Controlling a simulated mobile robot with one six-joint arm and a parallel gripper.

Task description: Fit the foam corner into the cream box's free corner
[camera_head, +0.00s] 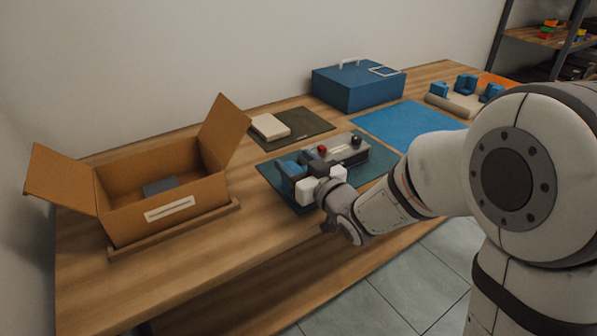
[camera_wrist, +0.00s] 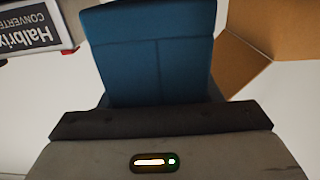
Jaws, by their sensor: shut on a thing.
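My gripper (camera_head: 312,178) is shut on a blue foam corner (camera_head: 289,170), over the dark teal mat beside the grey device. In the wrist view the blue foam corner (camera_wrist: 150,50) stands up from my gripper (camera_wrist: 155,115), with a seam down its face; the fingertips are mostly hidden. A low cream base (camera_head: 456,105) with several blue foam pieces (camera_head: 466,83) on it stands at the back right, partly hidden by my arm. I cannot tell which of its corners is bare.
A grey device (camera_head: 346,150) lies on the teal mat (camera_head: 377,172). An open cardboard box (camera_head: 150,212) with a dark block inside stands left. A cream slab (camera_head: 270,127) lies on a dark mat (camera_head: 308,124). A blue case (camera_head: 357,90) stands behind a blue mat (camera_head: 405,122).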

